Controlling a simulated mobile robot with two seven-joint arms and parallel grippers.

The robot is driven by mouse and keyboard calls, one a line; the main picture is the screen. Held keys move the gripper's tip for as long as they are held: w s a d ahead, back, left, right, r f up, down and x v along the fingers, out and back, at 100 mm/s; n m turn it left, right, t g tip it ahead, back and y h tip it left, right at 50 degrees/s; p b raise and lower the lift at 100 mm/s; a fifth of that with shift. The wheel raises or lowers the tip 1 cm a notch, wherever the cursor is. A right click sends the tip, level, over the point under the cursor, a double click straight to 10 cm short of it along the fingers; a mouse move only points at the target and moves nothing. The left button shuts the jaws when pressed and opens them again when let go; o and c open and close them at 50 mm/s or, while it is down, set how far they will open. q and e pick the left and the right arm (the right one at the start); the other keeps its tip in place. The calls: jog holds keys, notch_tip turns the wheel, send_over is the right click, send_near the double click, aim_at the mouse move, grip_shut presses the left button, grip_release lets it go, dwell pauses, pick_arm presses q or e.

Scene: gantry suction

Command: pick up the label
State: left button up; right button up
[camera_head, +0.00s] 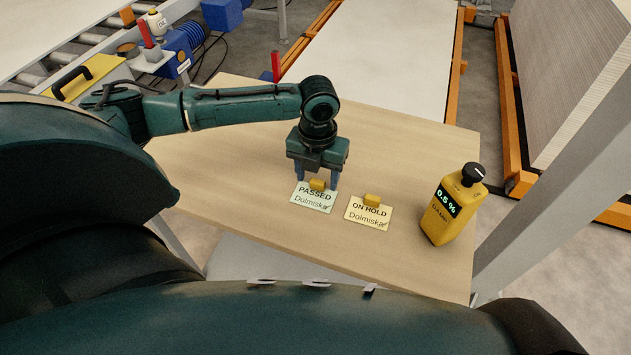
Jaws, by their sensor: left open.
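Two labels lie on the wooden table (230,172). The pale green label (312,200) reads "PASSED Dolmiskar" and has a small yellow block on its upper edge. The pale yellow label (368,215) to its right reads "ON HOLD Dolmiskar" and has a similar yellow block. My left gripper (315,184) points down over the top of the PASSED label, open, with its fingers on either side of that label's yellow block. I cannot tell whether the fingers touch it. My right gripper is not in view.
A yellow handheld meter (446,208) with a black knob, reading 0.5 %, stands at the table's right side. Conveyor rollers and blue machinery (180,45) are at the upper left. A white panel (375,50) lies beyond the table. The table's right rear is clear.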

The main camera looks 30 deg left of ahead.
pick_arm(q)
jog(key=shift+d+f, duration=0.1)
jog(key=shift+f, duration=0.55)
jog(key=shift+c, duration=0.6)
jog(key=c, duration=0.9)
jog(key=shift+r, duration=0.1)
jog(key=shift+c, duration=0.2)
